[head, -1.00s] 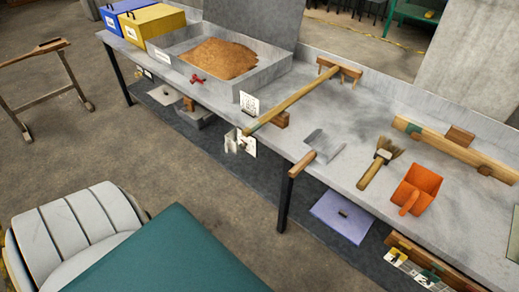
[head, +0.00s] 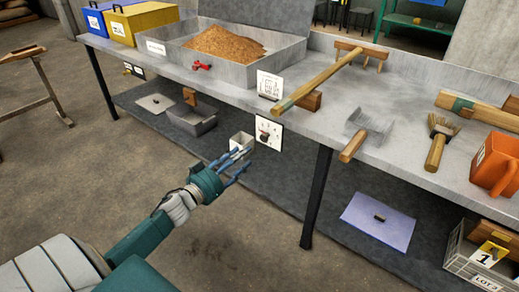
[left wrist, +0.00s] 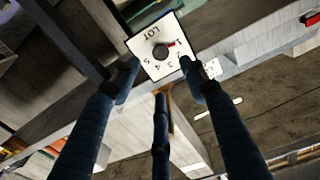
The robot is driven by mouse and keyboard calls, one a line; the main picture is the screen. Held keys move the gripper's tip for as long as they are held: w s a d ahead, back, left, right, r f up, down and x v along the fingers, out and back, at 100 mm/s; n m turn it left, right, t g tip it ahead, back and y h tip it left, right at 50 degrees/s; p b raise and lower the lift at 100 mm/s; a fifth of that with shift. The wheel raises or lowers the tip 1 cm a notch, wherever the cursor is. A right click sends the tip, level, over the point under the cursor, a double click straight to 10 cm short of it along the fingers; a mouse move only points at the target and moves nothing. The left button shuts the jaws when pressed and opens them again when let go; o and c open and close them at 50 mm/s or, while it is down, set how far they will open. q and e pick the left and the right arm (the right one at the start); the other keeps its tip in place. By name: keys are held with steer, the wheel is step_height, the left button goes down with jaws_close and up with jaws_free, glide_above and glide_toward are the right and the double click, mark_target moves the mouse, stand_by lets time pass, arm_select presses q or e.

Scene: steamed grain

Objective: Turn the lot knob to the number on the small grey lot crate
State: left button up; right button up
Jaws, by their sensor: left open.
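The lot knob sits on a white plate (head: 268,134) under the bench's front edge. In the left wrist view the dark round knob (left wrist: 160,52) is at the plate's middle, under the word LOT, with a red mark on the side of the number 1. My left gripper (head: 238,166) is open and empty, with its fingers pointing at the plate from the lower left. In the left wrist view its fingertips frame the plate's lower part, apart from the knob. My right gripper is not in view.
The bench (head: 225,82) holds a grain tray (head: 290,56), a rake (head: 335,74), a brush (head: 436,150) and an orange scoop (head: 496,165). A bench leg (head: 316,198) stands right of the plate.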

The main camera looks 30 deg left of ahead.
mark_target(263, 140)
arm_select(q)
steer(key=w, duration=0.2)
steer(key=w+b, duration=0.1)
steer(key=w, duration=0.5)
steer(key=shift+w+d+b, duration=0.25)
steer(key=shift+b, duration=0.15)
steer(key=shift+w+d, duration=0.1)
steer(key=shift+w, duration=0.8)
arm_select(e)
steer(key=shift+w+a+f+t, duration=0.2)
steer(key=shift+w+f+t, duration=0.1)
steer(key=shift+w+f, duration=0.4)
arm_select(q)
jaws_close()
